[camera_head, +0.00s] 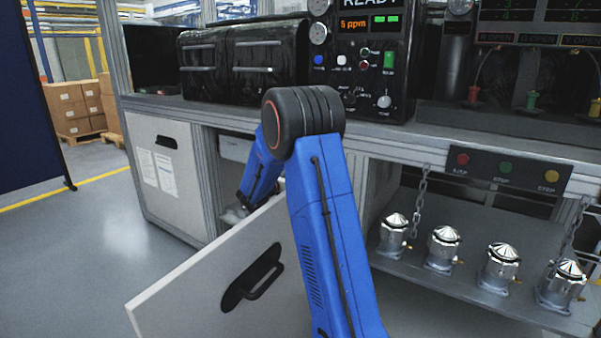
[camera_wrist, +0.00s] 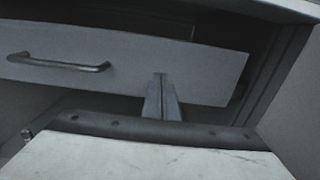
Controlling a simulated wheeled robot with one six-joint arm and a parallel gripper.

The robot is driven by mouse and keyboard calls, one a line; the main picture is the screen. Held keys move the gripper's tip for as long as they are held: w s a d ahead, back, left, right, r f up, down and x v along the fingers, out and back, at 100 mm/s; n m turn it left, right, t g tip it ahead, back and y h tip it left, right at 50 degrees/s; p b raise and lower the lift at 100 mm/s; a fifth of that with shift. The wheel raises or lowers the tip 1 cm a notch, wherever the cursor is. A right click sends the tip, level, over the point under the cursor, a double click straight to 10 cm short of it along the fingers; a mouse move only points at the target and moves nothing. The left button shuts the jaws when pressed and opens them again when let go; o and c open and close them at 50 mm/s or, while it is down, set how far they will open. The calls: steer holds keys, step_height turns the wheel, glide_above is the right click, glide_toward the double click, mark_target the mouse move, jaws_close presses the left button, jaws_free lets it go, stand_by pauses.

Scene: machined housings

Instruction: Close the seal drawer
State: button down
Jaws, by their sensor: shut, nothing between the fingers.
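A pale drawer front (camera_wrist: 205,72) with a metal bar handle (camera_wrist: 60,62) spans the wrist view, which I take to be the seal drawer. A dark gap shows above it. A pale drawer part inside the open cabinet also shows in the head view (camera_head: 236,149). My gripper (camera_wrist: 160,78) is shut and empty. Its fingertips lie over the drawer front, right of the handle; I cannot tell if they touch it. In the head view my blue arm reaches into the cabinet, and the open door hides much of its end.
The open cabinet door (camera_head: 205,290), with a black recessed handle (camera_head: 252,278), stands out in front of the cabinet beside my arm. A closed panel (camera_head: 160,175) is at left. Several shiny metal housings (camera_head: 443,249) stand on a low shelf at right. The floor at left is clear.

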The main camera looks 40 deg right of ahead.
steer(key=v, duration=1)
steer(key=shift+a, duration=0.3)
steer(key=shift+s+r, duration=0.1)
